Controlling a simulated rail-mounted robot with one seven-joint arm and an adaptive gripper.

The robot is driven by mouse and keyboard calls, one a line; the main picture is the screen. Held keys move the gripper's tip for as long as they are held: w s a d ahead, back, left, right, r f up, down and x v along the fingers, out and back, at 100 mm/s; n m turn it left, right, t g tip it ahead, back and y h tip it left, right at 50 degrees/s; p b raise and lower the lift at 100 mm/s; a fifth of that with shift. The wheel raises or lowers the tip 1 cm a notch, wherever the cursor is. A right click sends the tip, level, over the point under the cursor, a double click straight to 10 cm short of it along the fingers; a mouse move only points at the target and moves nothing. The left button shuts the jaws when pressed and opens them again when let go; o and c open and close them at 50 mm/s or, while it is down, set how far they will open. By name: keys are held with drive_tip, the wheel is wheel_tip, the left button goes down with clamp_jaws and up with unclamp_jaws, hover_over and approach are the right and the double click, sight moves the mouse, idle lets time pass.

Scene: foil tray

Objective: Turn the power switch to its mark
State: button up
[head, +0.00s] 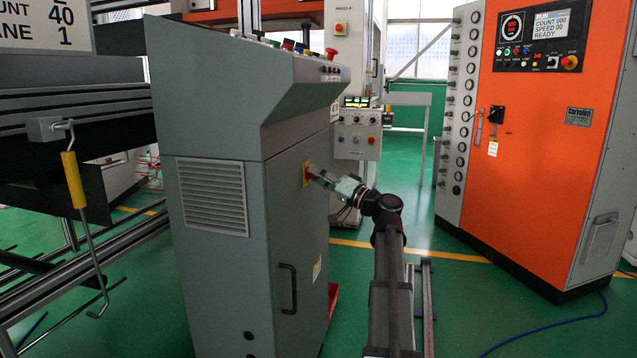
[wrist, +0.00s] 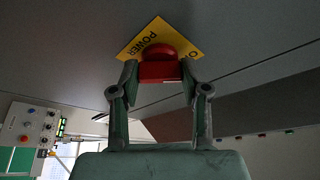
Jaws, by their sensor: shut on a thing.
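The power switch is a red knob (wrist: 158,66) on a yellow plate (wrist: 137,45) lettered "POWER" in the wrist view. The plate looks tilted in that view. In the head view the yellow plate (head: 306,174) sits on the door of a grey cabinet (head: 290,215). My gripper (wrist: 158,78) is shut on the red knob, with one finger on each side of it. In the head view my gripper (head: 318,171) reaches the plate from the right. The fingers hide part of the plate, and I cannot make out the mark.
A black door handle (head: 288,289) is below the switch on the cabinet. An orange machine cabinet (head: 545,150) stands at the right. A yellow-gripped hook (head: 73,183) hangs at the left.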

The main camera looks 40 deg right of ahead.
idle(0.3)
drive_tip(key=o, duration=1.1)
drive_tip(key=shift+o, duration=0.2)
drive_tip(key=v, duration=1.2)
